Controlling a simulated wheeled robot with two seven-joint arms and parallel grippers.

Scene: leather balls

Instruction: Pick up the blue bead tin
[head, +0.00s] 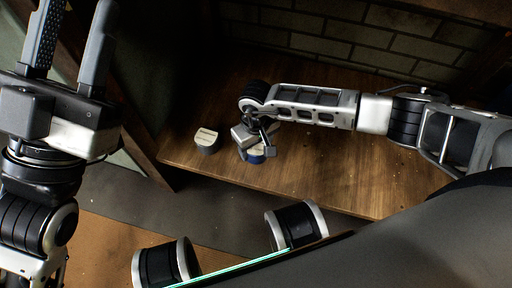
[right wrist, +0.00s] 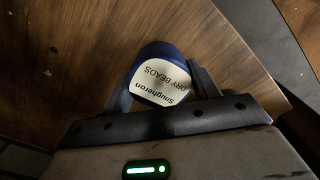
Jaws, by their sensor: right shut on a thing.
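The blue bead tin (head: 256,158) is on the wooden shelf in the head view, mostly hidden under my right gripper (head: 257,151). In the right wrist view the tin (right wrist: 158,78) shows a dark blue side and a pale lid lettered "Snugheron DRY BEADS". The right gripper's fingers stand on both sides of it, shut on it. I cannot tell whether the tin touches the shelf or is slightly lifted. My left gripper (head: 76,35) is raised at the upper left of the head view, its two fingers wide apart and empty.
A grey tin with a pale lid (head: 207,139) stands just left of the blue tin, near the shelf's left end. The wooden shelf (head: 330,177) is bare to the right under my arm. A brick wall (head: 330,40) closes the back. The shelf's front edge drops to the floor.

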